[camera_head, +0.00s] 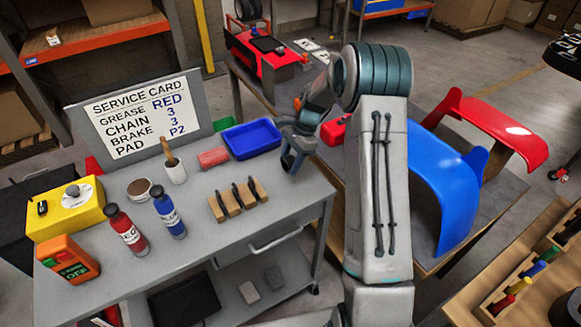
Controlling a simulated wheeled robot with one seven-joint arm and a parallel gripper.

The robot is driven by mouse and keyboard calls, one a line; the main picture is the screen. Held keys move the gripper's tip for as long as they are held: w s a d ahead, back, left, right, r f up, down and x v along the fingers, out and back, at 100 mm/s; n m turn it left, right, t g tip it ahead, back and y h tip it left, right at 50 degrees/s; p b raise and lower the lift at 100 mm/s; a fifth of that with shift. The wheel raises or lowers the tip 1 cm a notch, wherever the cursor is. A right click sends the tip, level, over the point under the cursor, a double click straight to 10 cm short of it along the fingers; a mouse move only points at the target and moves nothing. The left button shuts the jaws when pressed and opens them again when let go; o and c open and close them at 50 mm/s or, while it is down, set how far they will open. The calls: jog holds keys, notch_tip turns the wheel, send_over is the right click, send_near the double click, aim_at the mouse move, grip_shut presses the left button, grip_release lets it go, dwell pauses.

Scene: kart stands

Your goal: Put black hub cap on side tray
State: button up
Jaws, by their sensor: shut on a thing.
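My gripper (291,155) hangs over the right back part of the grey cart top (205,262), just right of a shallow blue tray (252,138). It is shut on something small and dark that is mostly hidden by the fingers. I cannot make out its shape well enough to say that it is the black hub cap. No black hub cap shows clearly elsewhere on the cart. The blue tray looks empty, lies flat and is apart from my gripper.
On the cart stand a red bottle (126,231), a blue bottle (169,214), a brush cup (174,170), a wooden block rack (238,200) and a yellow box (66,207). A sign (138,113) stands behind. Blue (437,175) and red (495,130) body panels lie right of my arm.

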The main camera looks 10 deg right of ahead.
jog(key=shift+d+f+p, duration=0.1)
jog(key=shift+f+p, duration=0.4)
jog(key=shift+f, duration=1.45)
jog(key=shift+f, duration=0.2)
jog(key=o, duration=1)
jog(key=shift+r, duration=0.1)
jog(key=shift+o, duration=0.2)
jog(key=shift+r, duration=0.1)
